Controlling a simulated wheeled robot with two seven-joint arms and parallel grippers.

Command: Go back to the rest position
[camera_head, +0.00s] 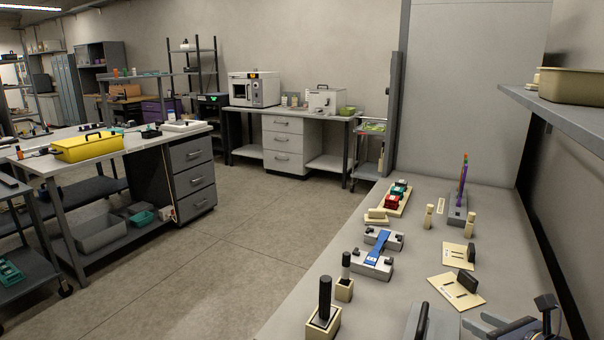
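My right gripper (474,320) is low at the right of the head view, over the near end of the grey workbench (310,270). Its two grey fingers point left and stand apart, with nothing seen between them. Part of the gripper is cut off by the bottom edge. My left gripper is not in view. On the bench, a grey fixture with a blue bar (378,246) lies left of centre. Two cream blocks with black posts, a tall one (324,305) and a short one (345,275), stand nearer.
A grey piece with a black handle (430,322) lies just left of the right gripper. Cream plates with dark blocks (456,291) lie behind it. A shelf (565,115) with a tan bin (572,86) overhangs the right side. The floor (235,240) left of the bench is clear.

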